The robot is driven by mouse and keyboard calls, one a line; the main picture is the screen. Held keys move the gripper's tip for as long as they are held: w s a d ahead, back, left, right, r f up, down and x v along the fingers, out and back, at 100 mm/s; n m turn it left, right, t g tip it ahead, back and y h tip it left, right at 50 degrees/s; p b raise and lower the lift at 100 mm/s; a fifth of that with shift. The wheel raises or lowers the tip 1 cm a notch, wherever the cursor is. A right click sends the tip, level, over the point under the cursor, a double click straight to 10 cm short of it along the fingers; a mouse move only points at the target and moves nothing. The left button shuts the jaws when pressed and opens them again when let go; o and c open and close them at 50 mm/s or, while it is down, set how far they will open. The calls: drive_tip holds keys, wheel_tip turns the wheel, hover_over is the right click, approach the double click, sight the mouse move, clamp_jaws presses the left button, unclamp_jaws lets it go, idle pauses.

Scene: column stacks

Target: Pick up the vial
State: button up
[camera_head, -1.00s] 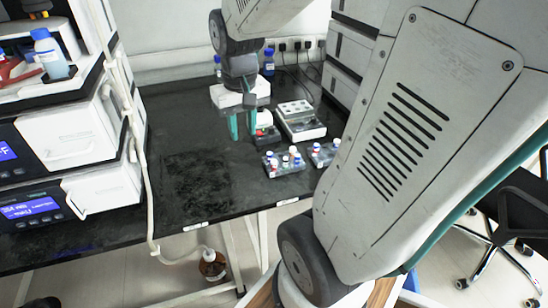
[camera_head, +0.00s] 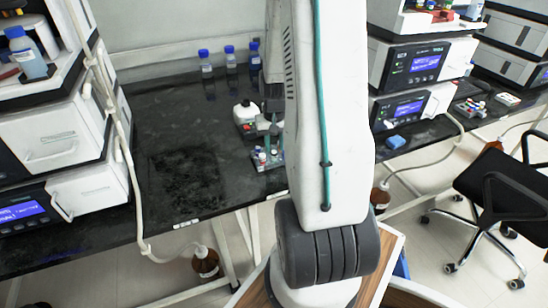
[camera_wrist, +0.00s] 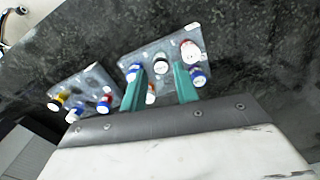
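My gripper (camera_wrist: 158,84) is open in the wrist view, its two teal fingers pointing at a clear rack (camera_wrist: 160,54) of small vials. A blue-capped vial (camera_wrist: 132,74) is beside the left finger, and another blue-capped vial (camera_wrist: 198,78) is beside the right one. A vial with a pale top (camera_wrist: 151,94) shows between the fingers; no contact is visible. A larger white-and-red vial (camera_wrist: 190,50) stands farther back. Which vial is meant is unclear.
A second rack (camera_wrist: 88,84) with yellow-, red- and blue-capped vials lies left in the wrist view. In the head view, a white device (camera_head: 244,114) and blue-capped bottles (camera_head: 230,58) stand behind. Dark bench top (camera_head: 160,105) is free at left. A chair (camera_head: 505,185) is at right.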

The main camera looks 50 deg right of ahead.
sight(274, 152)
drive_tip(key=shift+f, duration=1.6)
clamp_jaws()
drive_tip(key=shift+w+r, duration=0.1)
drive_tip(key=shift+r, duration=0.05)
